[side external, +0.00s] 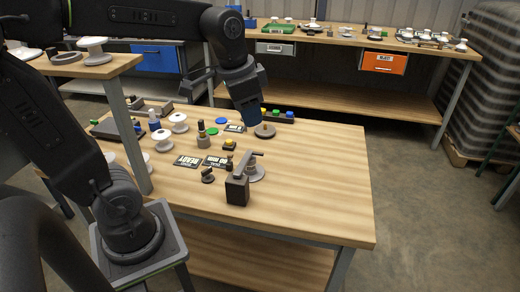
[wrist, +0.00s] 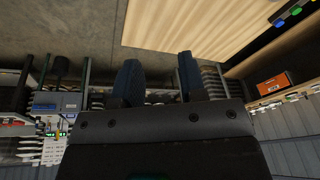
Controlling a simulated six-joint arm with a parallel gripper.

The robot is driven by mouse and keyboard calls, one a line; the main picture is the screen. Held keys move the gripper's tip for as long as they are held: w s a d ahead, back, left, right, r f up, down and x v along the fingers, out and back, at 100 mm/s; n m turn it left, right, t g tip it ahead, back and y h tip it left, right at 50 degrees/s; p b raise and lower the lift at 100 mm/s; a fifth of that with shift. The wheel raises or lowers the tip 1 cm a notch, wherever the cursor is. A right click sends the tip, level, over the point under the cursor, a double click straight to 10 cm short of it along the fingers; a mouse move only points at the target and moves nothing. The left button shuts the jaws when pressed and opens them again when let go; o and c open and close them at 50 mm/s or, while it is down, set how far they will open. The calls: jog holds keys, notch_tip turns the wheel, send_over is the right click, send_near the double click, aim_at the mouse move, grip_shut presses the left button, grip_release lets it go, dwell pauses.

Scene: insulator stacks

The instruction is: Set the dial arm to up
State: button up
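In the side external view, a grey lever arm (side external: 248,157) sits by a dark block (side external: 237,190) on the bench. A round grey base (side external: 257,174) is beside the block; I take this lever for the dial arm, but cannot be sure. My gripper (side external: 252,121) points down behind the lever, close to a round grey disc (side external: 264,131) with a small orange-brown knob. In the wrist view, the two dark blue fingers of my gripper (wrist: 160,72) stand apart with nothing between them. The dial arm is not visible in the wrist view.
The bench top's right side (side external: 325,185) is clear.

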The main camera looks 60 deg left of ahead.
jog(key=w+a+f+m+g+h, duration=0.1)
jog(key=w+a+f+m+g, duration=0.2)
jog(key=w+a+f, duration=0.45)
jog(key=w+a+f+m+g+h, duration=0.1)
jog(key=w+a+f+m+g, duration=0.2)
jog(key=w+a, duration=0.65)
jog(key=x, duration=1.4)
jog(key=shift+s+a+t, duration=0.3)
jog(key=shift+s+t, duration=0.1)
jog(key=shift+s, duration=0.05)
jog(key=shift+c, duration=0.3)
grip_shut()
